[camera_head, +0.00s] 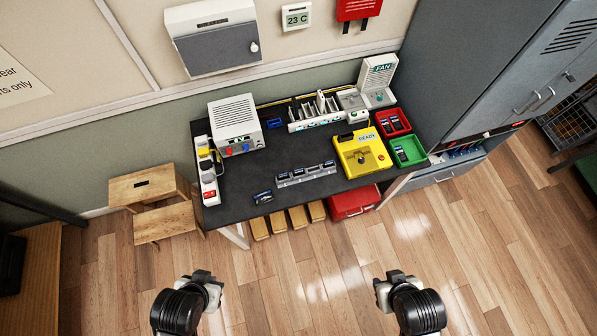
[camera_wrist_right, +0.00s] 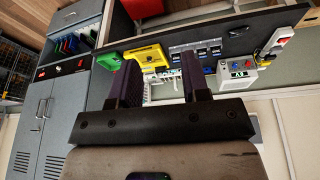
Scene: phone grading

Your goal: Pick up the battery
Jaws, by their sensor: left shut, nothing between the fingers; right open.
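Several small dark-and-blue items sit in a grey rack (camera_head: 305,174) along the front of the dark workbench; they are too small to tell if one is the battery. A loose dark item with a blue and white face (camera_head: 262,197) lies left of the rack near the front edge. It seems to be the dark shape (camera_wrist_right: 283,37) in the right wrist view. My left gripper (camera_head: 207,279) is shut and empty, in front of the bench. My right gripper (camera_head: 390,280) is open and empty, also away from the bench; its fingers (camera_wrist_right: 160,82) show apart in the wrist view.
The workbench (camera_head: 236,185) also holds a yellow fixture (camera_head: 362,156), a red bin (camera_head: 393,122), a green bin (camera_head: 408,151), a white-topped power unit (camera_head: 236,118) and a power strip (camera_head: 209,184). A wooden step stool (camera_head: 160,222) stands left. Floor before the bench is clear.

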